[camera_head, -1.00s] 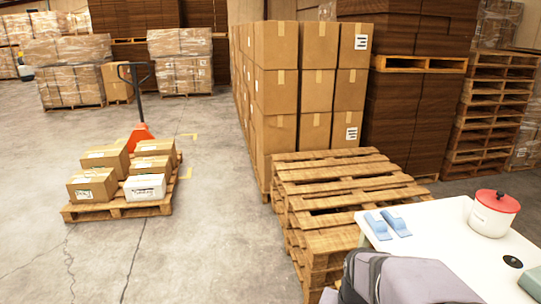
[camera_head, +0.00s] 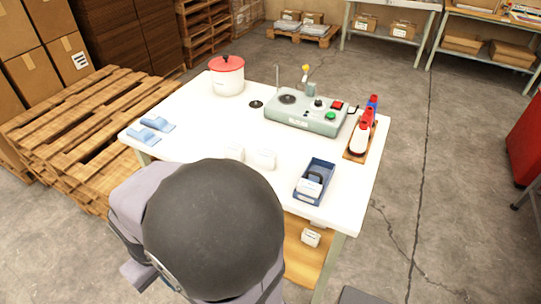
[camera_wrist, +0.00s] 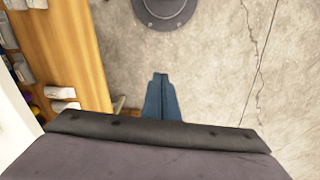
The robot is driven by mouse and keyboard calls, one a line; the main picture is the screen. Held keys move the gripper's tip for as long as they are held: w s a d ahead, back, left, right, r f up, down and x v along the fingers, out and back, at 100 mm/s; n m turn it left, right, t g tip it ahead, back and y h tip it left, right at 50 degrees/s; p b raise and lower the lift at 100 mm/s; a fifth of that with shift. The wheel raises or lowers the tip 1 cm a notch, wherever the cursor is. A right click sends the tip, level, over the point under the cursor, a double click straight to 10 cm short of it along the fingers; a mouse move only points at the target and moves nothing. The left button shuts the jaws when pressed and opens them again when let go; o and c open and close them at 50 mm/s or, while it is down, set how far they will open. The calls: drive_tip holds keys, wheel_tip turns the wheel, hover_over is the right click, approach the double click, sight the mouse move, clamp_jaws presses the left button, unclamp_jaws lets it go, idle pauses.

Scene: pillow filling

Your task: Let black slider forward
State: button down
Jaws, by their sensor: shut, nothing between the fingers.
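A grey-green machine (camera_head: 306,112) stands at the back of the white table in the head view. It carries dark round parts, a red button, a green button and a yellow-topped piece. I cannot make out a black slider on it for certain at this size. My gripper (camera_wrist: 160,77) shows in the wrist view as a blue tapered pair of fingers, shut and empty, above the concrete floor and apart from the machine. In the head view my grey arm with its dark round cap covers the table's front left, and the gripper is hidden.
A wooden shelf (camera_wrist: 78,50) is at left in the wrist view, near a dark round base (camera_wrist: 165,10).

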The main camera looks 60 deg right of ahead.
drive_tip(key=s+d+r+m+h+b, duration=0.1)
drive_tip(key=s+d+m, duration=0.25)
drive_tip(key=d, duration=0.45)
drive_tip(key=s+d+r+m+t+h+b, duration=0.1)
drive_tip(key=s+d+m+b, duration=0.2)
drive_tip(key=d, duration=0.5)
drive_tip(key=s+d+m+h, duration=0.1)
drive_tip(key=s+d+m, duration=0.2)
drive_tip(key=d+m, duration=0.35)
drive_tip(key=s+d+r+m+h+b, duration=0.1)
drive_tip(key=s+d+r+h, duration=0.1)
drive_tip(key=s+d+r, duration=0.35)
drive_tip(key=s+d+r+m+h+b, duration=0.1)
drive_tip(key=s+d+r, duration=0.2)
drive_tip(key=d+r, duration=0.5)
drive_tip(key=p, duration=0.2)
approach(314, 173)
drive_tip(key=shift+g, duration=0.3)
drive_tip(key=x, duration=0.6)
drive_tip(key=shift+w+f, duration=0.15)
drive_tip(key=shift+w, duration=0.05)
drive_tip(key=shift+d, duration=0.15)
